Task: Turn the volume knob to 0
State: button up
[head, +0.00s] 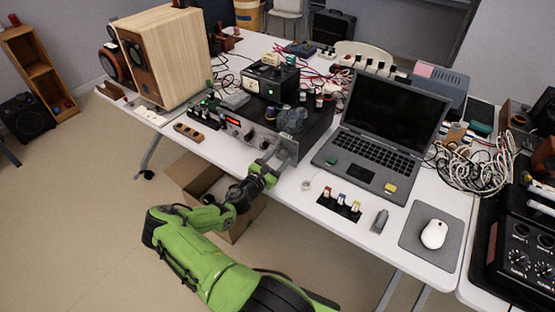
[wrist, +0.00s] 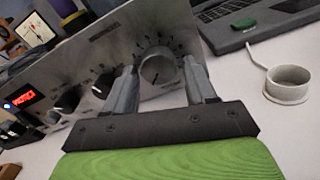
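The volume knob (wrist: 157,67) is a large round grey knob at the right end of a silver front panel (wrist: 95,60), with dial marks around it. Its pointer setting is too small to read. My gripper (wrist: 160,66) is open, with one finger on each side of the knob. Whether either finger touches it I cannot tell. In the head view my gripper (head: 273,163) is at the right end of the amplifier's front (head: 236,122), and the knob is not clearly visible there.
Smaller knobs and a red display (wrist: 24,99) are to the left on the panel. A laptop (head: 380,140) stands close on the right. A wooden speaker (head: 165,55) stands at the left.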

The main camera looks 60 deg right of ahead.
jog(key=shift+o, duration=0.6)
jog(key=shift+a, duration=0.1)
jog(key=w+a+p, duration=0.1)
jog(key=w+a, duration=0.1)
jog(key=a, duration=1.3)
jog(key=shift+w+a+p, duration=0.2)
jog(key=shift+p, duration=0.2)
